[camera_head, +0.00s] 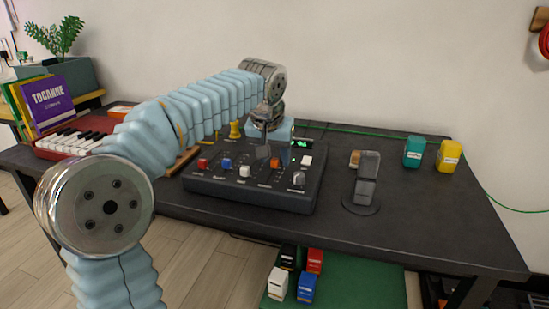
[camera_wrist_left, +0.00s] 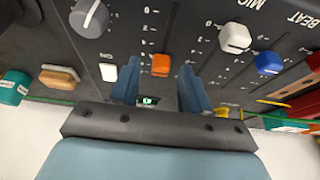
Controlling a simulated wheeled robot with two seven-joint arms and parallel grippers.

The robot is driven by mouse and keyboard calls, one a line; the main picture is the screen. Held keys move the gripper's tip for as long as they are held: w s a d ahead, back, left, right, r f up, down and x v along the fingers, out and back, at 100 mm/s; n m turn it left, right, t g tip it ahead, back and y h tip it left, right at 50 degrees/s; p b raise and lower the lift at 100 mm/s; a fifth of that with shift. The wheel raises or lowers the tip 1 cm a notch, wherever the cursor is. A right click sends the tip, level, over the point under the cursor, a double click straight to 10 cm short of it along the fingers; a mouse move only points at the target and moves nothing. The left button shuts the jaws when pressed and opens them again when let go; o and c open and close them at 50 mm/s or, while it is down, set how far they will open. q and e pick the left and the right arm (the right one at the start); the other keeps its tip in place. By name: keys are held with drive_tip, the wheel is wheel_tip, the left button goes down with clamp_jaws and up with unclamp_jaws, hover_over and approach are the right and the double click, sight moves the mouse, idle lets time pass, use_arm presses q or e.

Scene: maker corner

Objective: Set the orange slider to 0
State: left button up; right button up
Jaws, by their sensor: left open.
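The orange slider (camera_head: 275,162) is on the dark control panel (camera_head: 240,190). In the left wrist view the orange cap (camera_wrist_left: 161,65) is at the far end of its scale, away from the 0 mark. My left gripper (camera_head: 264,150) is over the panel, just beside the orange cap in the head view. In the left wrist view its two blue fingers (camera_wrist_left: 160,72) are open, one on each side of the cap, with a gap on both sides. I cannot tell whether the fingers reach down to cap height. My right gripper is not in view.
Red (camera_head: 203,163), blue (camera_head: 227,163) and white (camera_head: 244,171) caps lie left of the orange one. A grey knob (camera_head: 298,178) and white button (camera_head: 307,160) are to its right. A grey stand (camera_head: 366,185) is right of the panel; the table's front right is clear.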

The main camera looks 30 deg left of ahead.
sight(269, 179)
use_arm(q)
drive_tip(key=shift+w+f, duration=0.1)
drive_tip(key=shift+f, duration=0.15)
clamp_jaws()
drive_tip(key=s+b, duration=0.1)
drive_tip(key=s, duration=0.1)
drive_tip(key=s+d+b, duration=0.1)
drive_tip(key=s, duration=0.2)
drive_tip(key=shift+d, duration=0.1)
drive_tip(key=shift+s, duration=0.3)
drive_tip(key=shift+d, duration=0.1)
